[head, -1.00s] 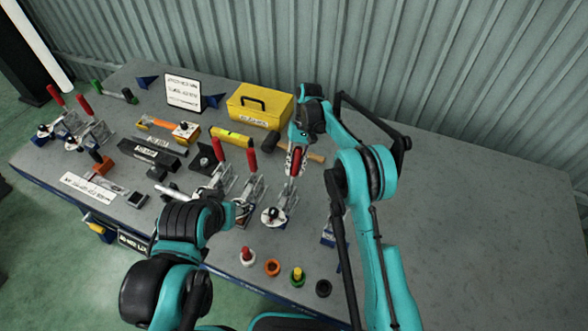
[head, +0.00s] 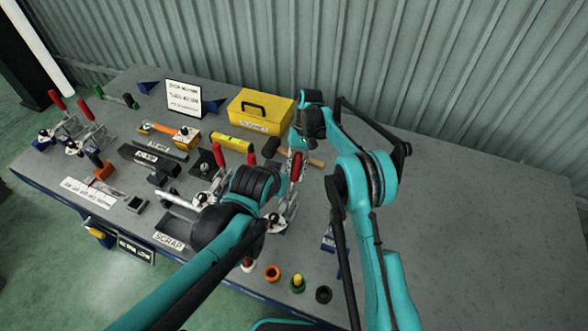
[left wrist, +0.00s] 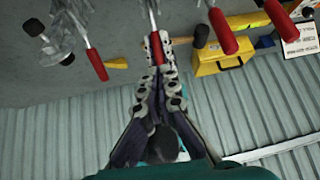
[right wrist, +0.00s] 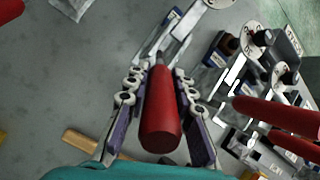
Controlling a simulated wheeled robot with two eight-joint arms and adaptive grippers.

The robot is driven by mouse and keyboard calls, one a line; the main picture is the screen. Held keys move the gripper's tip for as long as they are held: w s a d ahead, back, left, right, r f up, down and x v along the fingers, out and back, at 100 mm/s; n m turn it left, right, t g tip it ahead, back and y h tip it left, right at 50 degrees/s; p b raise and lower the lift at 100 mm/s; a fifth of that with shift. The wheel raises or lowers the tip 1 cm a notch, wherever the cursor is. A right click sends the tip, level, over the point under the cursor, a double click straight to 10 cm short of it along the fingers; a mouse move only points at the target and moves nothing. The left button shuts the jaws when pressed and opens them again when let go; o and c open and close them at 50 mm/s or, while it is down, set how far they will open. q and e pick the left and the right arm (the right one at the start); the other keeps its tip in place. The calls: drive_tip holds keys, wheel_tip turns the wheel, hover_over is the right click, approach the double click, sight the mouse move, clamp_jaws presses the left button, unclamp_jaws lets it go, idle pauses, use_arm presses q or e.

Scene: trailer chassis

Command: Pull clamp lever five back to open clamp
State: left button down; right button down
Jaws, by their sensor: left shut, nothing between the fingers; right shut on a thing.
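A row of toggle clamps with red lever handles stands mid-bench. The rightmost clamp (head: 278,223) has its red handle (right wrist: 160,115) raised. My right gripper (right wrist: 160,82) is shut around this handle, which lies lengthwise between its fingers; in the head view the gripper (head: 298,150) is above the clamp. My left gripper (left wrist: 160,45) is shut and empty, close to the clamps, with a red handle at its fingertips in the left wrist view. In the head view my left arm hides most of the left gripper and part of the middle clamps.
A yellow toolbox (head: 262,110) and a hammer (head: 280,149) lie behind the clamps. Several coloured rings and pegs (head: 297,282) stand at the front edge. Two more clamps (head: 73,130) are at far left. The bench's right side is clear.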

use_arm(q)
drive_tip(key=d, duration=0.1)
approach(296, 169)
drive_tip(key=x, duration=0.5)
drive_tip(key=shift+s+f, duration=0.2)
drive_tip(key=shift+f, duration=0.15)
drive_tip(key=shift+w+f, duration=0.3)
drive_tip(key=shift+w, duration=0.35)
